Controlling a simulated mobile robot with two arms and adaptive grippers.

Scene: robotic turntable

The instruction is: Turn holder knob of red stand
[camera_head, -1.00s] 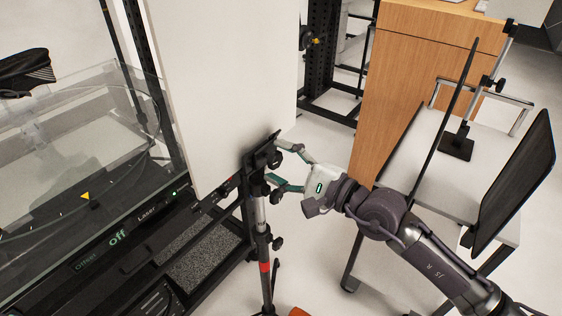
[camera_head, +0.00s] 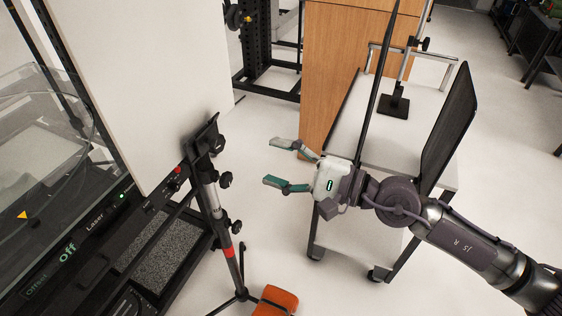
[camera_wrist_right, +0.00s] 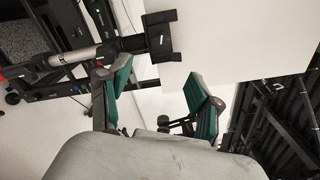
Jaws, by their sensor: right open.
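The stand is a slim upright pole (camera_head: 213,200) with a red band (camera_head: 228,252) and legs at the bottom. A black holder (camera_head: 203,137) with a dark knob (camera_head: 217,145) is at its top. Two more dark knobs, an upper one (camera_head: 225,180) and a lower one (camera_head: 237,227), stick out on its right side. My right gripper (camera_head: 271,162) is open and empty, to the right of the holder with a clear gap. In the right wrist view, the holder (camera_wrist_right: 160,38) lies beyond the open fingers (camera_wrist_right: 157,85). My left gripper is not in view.
A glass-walled machine (camera_head: 60,130) with a lit panel is at the left, beside a large white panel (camera_head: 150,80). An orange object (camera_head: 275,300) lies near the stand's foot. Floor is clear between stand and cart.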

